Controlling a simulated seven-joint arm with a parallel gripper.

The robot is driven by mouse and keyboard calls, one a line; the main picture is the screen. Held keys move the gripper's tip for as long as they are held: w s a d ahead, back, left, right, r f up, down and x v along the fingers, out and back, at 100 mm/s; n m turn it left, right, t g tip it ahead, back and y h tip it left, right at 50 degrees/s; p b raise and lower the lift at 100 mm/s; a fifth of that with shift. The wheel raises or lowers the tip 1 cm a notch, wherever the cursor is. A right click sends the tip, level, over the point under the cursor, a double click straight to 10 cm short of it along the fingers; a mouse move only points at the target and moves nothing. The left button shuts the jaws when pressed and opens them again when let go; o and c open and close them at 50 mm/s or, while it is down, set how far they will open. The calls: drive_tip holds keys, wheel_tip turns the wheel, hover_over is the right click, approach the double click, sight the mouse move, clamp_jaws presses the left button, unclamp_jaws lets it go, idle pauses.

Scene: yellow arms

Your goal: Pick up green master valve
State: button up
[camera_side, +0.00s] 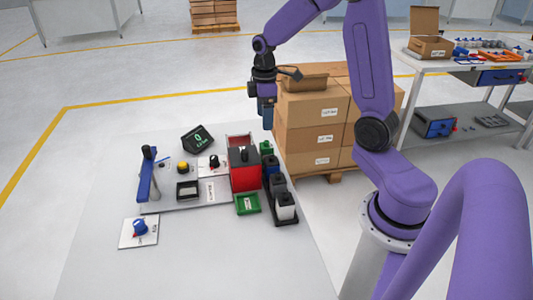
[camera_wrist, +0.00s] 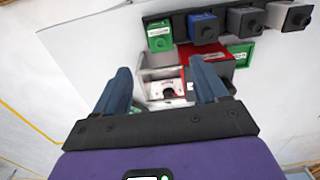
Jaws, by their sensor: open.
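The green master valve appears to be the small green block with a dark top (camera_wrist: 159,38) at one end of a dark rack; in the side view its green part (camera_side: 267,147) shows at the rack's far end, partly hidden. My gripper (camera_side: 267,117) is above the far end of the bench, apart from the block. In the wrist view my gripper (camera_wrist: 160,76) has its two blue fingers spread with nothing held between them, and the green block lies beyond the fingertips.
The rack also holds blue (camera_side: 270,165), grey (camera_side: 277,184) and white (camera_side: 285,206) blocks. A red box (camera_side: 244,172) and a green tray (camera_side: 247,204) stand beside it. A blue lever (camera_side: 147,175) rises at left. Cardboard boxes (camera_side: 322,118) are stacked behind. The bench front is mostly clear.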

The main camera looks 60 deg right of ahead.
sight(266, 141)
wheel_tip(266, 141, down, 6)
drive_tip(key=shift+f, duration=0.1)
drive_tip(key=shift+s+d+f, duration=0.1)
drive_tip(key=shift+s+f, duration=0.05)
drive_tip(key=shift+f, duration=1.2)
drive_tip(key=shift+s+f, duration=0.1)
drive_tip(key=shift+f, duration=1.25)
drive_tip(key=shift+c, duration=0.3)
drive_tip(key=c, duration=1)
drive_tip(key=shift+c, duration=0.2)
drive_tip(key=shift+r, duration=0.1)
